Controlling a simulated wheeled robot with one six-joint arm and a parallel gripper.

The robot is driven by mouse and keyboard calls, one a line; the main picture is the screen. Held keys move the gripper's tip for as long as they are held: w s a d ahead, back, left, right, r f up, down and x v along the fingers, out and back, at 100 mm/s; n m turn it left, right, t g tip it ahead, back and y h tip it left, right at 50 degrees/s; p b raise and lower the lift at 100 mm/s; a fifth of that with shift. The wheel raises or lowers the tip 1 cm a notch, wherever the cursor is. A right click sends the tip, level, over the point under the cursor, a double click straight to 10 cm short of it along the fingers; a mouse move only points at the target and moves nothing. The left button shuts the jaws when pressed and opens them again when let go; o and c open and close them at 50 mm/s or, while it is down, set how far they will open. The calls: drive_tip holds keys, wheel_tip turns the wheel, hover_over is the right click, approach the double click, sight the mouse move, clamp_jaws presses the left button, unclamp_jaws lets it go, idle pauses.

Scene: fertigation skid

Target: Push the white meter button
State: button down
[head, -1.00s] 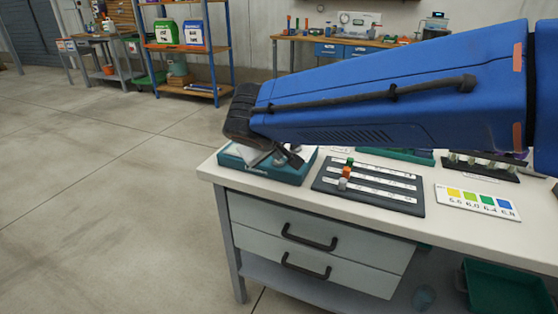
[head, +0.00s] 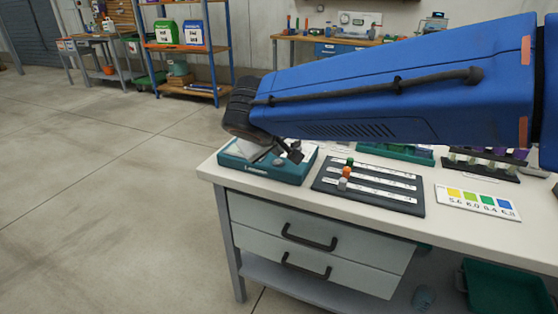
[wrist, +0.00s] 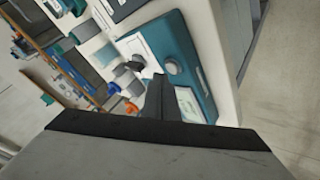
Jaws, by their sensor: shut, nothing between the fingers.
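The teal meter (head: 262,172) sits at the left end of the bench, and it also fills the upper middle of the wrist view (wrist: 197,52). A round pale grey button or knob (head: 278,162) stands on its top; it also shows in the wrist view (wrist: 173,67). I cannot tell for sure whether this is the white button. A pale display (wrist: 188,103) lies near it, partly covered by my dark fingers. My gripper (head: 297,153) is shut and empty, tilted down over the meter's back right part, apart from the round piece in the picture.
A dark slotted board (head: 368,187) with small green, orange and grey pegs lies right of the meter. A colour chart (head: 478,202) and a dark rack (head: 480,168) are farther right. My blue arm spans above the bench. The floor at left is clear.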

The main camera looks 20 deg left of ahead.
drive_tip(key=shift+r, duration=2.9)
drive_tip(key=d+f+m+g, duration=0.1)
drive_tip(key=d, duration=0.9)
drive_tip(key=d+f+m+g+h, duration=0.1)
drive_tip(key=d+f+m, duration=0.1)
drive_tip(key=d, duration=0.9)
drive_tip(key=s+d+f+m+h, duration=0.1)
drive_tip(key=d, duration=0.9)
drive_tip(key=shift+d+f+m+g, duration=0.25)
drive_tip(key=shift+d+m+g, duration=0.05)
drive_tip(key=shift+g, duration=0.1)
drive_tip(key=s+d+f+m, duration=0.3)
drive_tip(key=s+d+f, duration=0.3)
drive_tip(key=s+d, duration=0.3)
drive_tip(key=s+d+f+m+g, duration=0.1)
drive_tip(key=s+d+f+m, duration=0.1)
drive_tip(key=s+d+f, duration=0.4)
drive_tip(key=s+d, duration=0.3)
drive_tip(key=s, duration=0.1)
drive_tip(key=shift+d+f+m+g+y, duration=0.2)
drive_tip(key=shift+m+g+y, duration=0.1)
drive_tip(key=shift+m+y, duration=0.1)
